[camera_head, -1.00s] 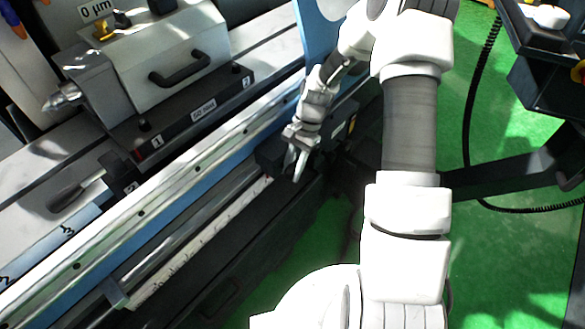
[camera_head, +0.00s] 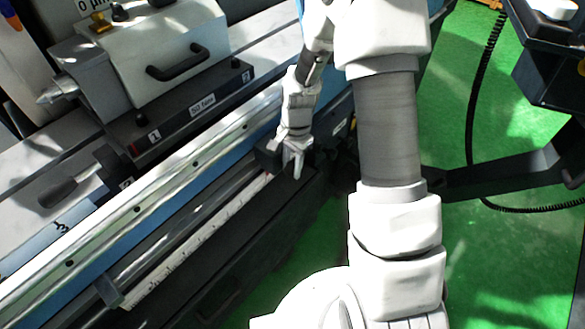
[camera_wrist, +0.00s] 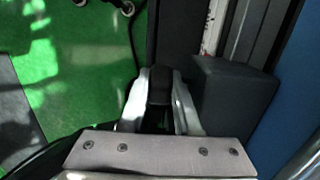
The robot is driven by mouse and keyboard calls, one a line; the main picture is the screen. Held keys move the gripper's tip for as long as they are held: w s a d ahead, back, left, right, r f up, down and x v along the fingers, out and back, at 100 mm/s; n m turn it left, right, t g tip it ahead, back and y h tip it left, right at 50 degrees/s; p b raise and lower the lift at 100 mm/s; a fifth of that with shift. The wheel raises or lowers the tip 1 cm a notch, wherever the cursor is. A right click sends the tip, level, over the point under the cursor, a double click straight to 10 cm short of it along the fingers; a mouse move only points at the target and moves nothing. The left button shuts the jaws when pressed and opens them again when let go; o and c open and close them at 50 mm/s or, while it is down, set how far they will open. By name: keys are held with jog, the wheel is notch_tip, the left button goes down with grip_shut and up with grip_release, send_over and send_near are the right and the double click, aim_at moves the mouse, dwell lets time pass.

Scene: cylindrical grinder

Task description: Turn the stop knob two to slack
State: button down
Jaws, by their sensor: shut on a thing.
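My gripper (camera_head: 293,170) points down at the dark stop block (camera_head: 268,153) on the rail along the machine's front. In the wrist view, the two pale fingers of my gripper (camera_wrist: 160,75) are shut on a small dark knob (camera_wrist: 160,88), one finger on each side. I take this to be stop knob two; no label on it is readable. The dark stop block (camera_wrist: 232,95) stands just right of the fingers in that view. The knob is hidden behind my fingers in the head view, and its turn angle cannot be told.
A white ruler scale (camera_head: 200,240) runs along the rail. A grey unit with a black handle (camera_head: 178,63) and a dark lever (camera_head: 75,185) stand at the left. Green floor (camera_head: 505,255) is open at the right, below a dark support arm (camera_head: 505,172).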

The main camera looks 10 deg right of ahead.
jog(key=shift+s+a+f+t+h+b, duration=0.1)
jog(key=shift+a+t+h+b, duration=0.05)
jog(key=shift+t+h+b, duration=0.55)
jog(key=shift+a+f+t+h+b, duration=0.1)
jog(key=shift+t+h+b, duration=0.3)
jog(key=shift+h+b, duration=0.45)
jog(key=shift+a+t+h+b, duration=0.1)
jog(key=shift+t+h+b, duration=1)
jog(key=shift+h+b, duration=0.25)
jog(key=shift+s+f+t+h+b, duration=0.1)
jog(key=shift+f+t+h+b, duration=0.05)
jog(key=shift+t+h+b, duration=0.55)
jog(key=shift+f+t+h+b, duration=0.1)
jog(key=shift+t+h+b, duration=0.35)
jog(key=shift+h, duration=0.45)
jog(key=shift+f+t+h+b, duration=0.1)
jog(key=shift+t+h+b, duration=0.65)
jog(key=shift+h+b, duration=0.45)
jog(key=c, duration=0.9)
grip_release()
jog(key=shift+s, duration=0.1)
